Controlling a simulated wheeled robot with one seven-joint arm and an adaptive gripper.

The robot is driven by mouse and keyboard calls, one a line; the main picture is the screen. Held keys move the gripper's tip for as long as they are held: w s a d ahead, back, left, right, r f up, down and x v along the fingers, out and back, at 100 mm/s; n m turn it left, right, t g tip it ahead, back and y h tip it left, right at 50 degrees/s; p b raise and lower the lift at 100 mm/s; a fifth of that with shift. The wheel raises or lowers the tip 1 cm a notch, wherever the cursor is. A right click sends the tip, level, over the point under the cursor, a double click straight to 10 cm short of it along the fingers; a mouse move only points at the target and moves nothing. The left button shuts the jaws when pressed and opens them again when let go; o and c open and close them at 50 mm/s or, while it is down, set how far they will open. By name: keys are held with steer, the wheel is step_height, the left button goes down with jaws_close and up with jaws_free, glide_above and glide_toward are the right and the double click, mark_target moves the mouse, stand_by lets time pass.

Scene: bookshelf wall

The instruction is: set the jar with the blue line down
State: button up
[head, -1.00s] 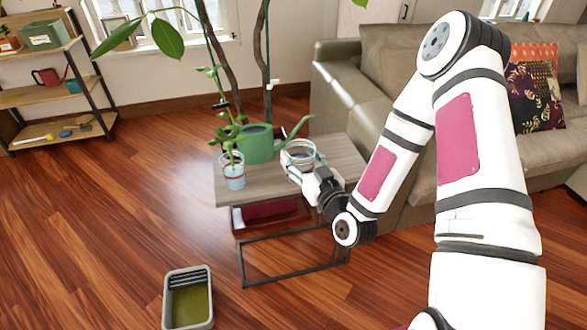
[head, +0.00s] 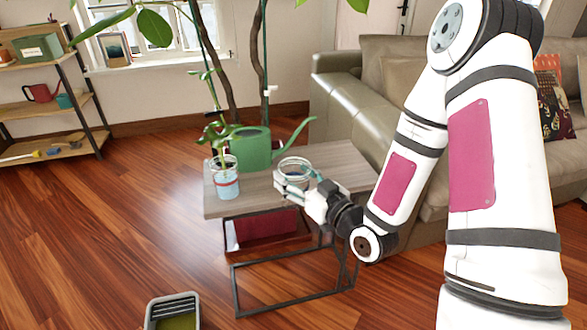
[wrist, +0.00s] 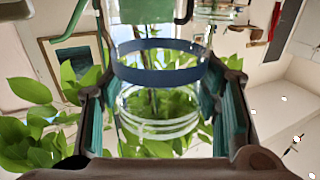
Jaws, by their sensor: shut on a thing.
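The clear glass jar with the blue line (head: 296,167) is at the end of my gripper (head: 292,187) in the head view, over the front part of the small table (head: 350,158). In the wrist view the jar's blue band (wrist: 158,76) runs across it, between the two fingers of my gripper (wrist: 160,98). My gripper is shut on the jar. The jar looks open-topped and about upright in the head view. Whether its base touches the tabletop is hidden by my gripper.
A jar with a red line (head: 226,186), holding a plant cutting, stands left on the table. A green watering can (head: 251,148) stands behind, its spout reaching right. Bare tabletop lies to the right. The sofa (head: 345,92) is behind; a grey bin (head: 172,308) is on the floor.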

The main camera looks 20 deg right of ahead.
steer(key=b, duration=0.1)
steer(key=w+b, duration=0.1)
steer(key=b, duration=0.1)
steer(key=shift+d+f, duration=0.15)
steer(key=shift+f, duration=0.1)
steer(key=shift+w+d+f+b, duration=0.65)
steer(key=shift+w+b, duration=0.4)
steer(key=shift+w, duration=1.1)
steer(key=shift+w+d+f+b, duration=0.4)
steer(key=shift+w+f+b, duration=0.55)
steer(key=shift+w, duration=1.15)
steer(key=shift+w+d+f+b, duration=0.55)
steer(key=shift+w+b, duration=0.6)
steer(key=shift+w, duration=1)
steer(key=shift+f, duration=0.1)
steer(key=shift+f, duration=0.15)
steer(key=o, duration=1.1)
steer(key=shift+o, duration=0.2)
steer(key=shift+r, duration=0.2)
